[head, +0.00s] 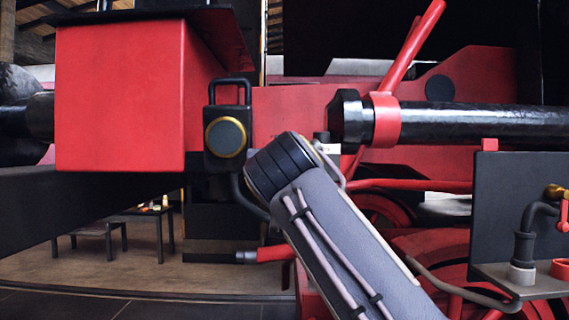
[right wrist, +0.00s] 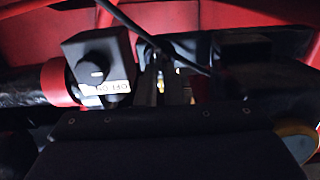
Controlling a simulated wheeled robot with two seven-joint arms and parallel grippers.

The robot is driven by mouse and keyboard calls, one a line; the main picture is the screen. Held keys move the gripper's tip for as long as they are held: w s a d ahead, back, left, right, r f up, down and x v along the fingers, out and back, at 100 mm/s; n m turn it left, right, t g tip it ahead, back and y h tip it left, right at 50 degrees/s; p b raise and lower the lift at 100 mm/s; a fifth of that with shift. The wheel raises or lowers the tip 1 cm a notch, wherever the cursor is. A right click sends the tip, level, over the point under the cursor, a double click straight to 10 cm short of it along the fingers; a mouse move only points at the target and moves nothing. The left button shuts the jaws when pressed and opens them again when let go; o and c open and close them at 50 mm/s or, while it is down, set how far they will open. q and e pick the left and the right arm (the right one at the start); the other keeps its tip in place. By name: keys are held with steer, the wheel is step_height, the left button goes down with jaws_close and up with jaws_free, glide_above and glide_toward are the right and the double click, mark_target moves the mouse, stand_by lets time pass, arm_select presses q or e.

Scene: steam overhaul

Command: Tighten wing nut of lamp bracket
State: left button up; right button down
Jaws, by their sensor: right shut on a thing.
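The black lamp (head: 226,138) with a brass-rimmed round lens and a top handle is upright beside the red box at the front of the engine. Part of its rim shows at the right edge of the right wrist view (right wrist: 299,139). My right arm reaches up from the lower right, its wrist just right of the lamp, and hides the gripper in the head view. In the right wrist view my right gripper (right wrist: 163,84) has its dark fingers close together at the dark bracket area. My left gripper is out of view.
A black switch box (right wrist: 97,68) with a knob and a white label is close to the right gripper's fingers. A thin dark cable crosses above them. A black cylinder with a red collar (head: 386,119) is right of the wrist. A pipe fitting panel (head: 508,217) stands at far right.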

steer(key=shift+a+f, duration=0.1)
steer(key=shift+f, duration=0.1)
steer(key=c, duration=1.6)
jaws_free()
steer(key=shift+r, duration=0.15)
steer(key=shift+o, duration=0.2)
steer(key=s+b, duration=0.3)
steer(key=s, duration=0.4)
steer(key=shift+s, duration=0.4)
